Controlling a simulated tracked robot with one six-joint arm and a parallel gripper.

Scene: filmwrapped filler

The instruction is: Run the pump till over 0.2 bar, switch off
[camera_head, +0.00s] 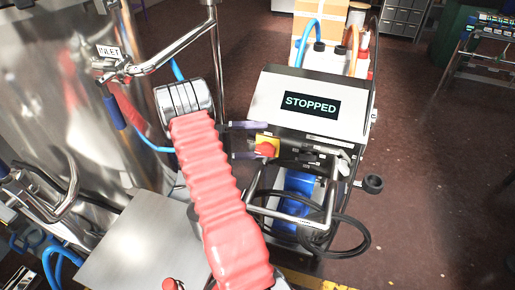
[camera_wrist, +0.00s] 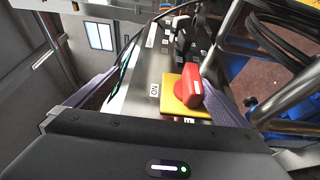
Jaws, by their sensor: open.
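The pump cart's white control box (camera_head: 345,90) has a dark display (camera_head: 311,105) reading "STOPPED". A red rotary switch (camera_head: 265,149) on a yellow plate is on its near panel. In the wrist view the red switch (camera_wrist: 190,88) stands out from the yellow plate (camera_wrist: 184,108), next to a label (camera_wrist: 154,91) reading "ON". My gripper (camera_head: 263,139) is open, its two fingers apart at the panel. In the wrist view the switch lies between the fingers, closer to the right one. Contact cannot be told. I make out no pressure reading.
A shiny steel tank (camera_head: 90,130) marked "INLET" stands at the left, with pipes beside my red-sleeved arm. The cart's tubular frame (camera_head: 300,218) and a black cable (camera_head: 362,240) lie below the panel. Bottles (camera_head: 318,55) stand behind the box. Open floor is at the right.

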